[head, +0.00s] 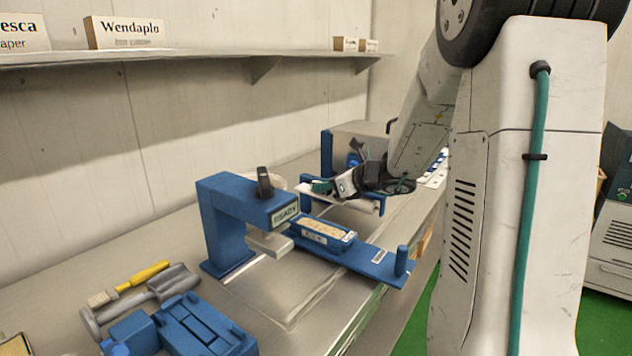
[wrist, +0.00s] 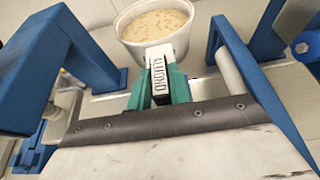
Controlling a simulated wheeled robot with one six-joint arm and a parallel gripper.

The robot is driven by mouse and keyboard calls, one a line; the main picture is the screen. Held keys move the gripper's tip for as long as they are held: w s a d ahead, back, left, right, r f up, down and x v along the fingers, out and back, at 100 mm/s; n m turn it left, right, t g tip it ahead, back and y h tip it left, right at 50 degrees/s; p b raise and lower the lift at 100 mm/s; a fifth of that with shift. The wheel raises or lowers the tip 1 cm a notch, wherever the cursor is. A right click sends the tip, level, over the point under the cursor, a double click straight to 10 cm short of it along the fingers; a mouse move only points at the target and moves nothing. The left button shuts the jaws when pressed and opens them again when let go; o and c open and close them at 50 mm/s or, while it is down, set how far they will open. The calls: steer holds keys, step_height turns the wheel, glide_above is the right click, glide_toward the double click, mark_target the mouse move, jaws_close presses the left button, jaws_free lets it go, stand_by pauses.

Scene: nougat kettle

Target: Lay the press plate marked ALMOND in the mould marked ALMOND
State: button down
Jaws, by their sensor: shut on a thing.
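My gripper (head: 325,188) is at the far part of the bench, beside the rear blue frame. In the wrist view its green fingers (wrist: 158,88) are shut on the press plate (wrist: 159,68), whose white label reads ALMOND. The plate's lower part is hidden by the fingers. In the head view a mould (head: 322,233) with pale, speckled contents sits on the blue slide of the front press; its front label is too small to read. My gripper is behind this mould and apart from it. I cannot tell which mould is marked ALMOND.
The front blue press (head: 225,205) carries a READY sign. A white tub of speckled mix (wrist: 157,28) stands just beyond my fingers, with blue frames on both sides. A yellow-handled brush (head: 142,275), a grey scoop and blue parts lie at front left. A shelf (head: 200,57) runs above.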

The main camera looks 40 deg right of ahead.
steer(key=shift+w+a+f, duration=0.1)
steer(key=shift+a+f, duration=0.05)
steer(key=shift+f, duration=2)
steer(key=shift+a+f, duration=0.1)
steer(key=shift+f, duration=2.05)
steer(key=shift+s, duration=0.25)
steer(key=shift+f, duration=0.6)
steer(key=c, duration=0.8)
jaws_free()
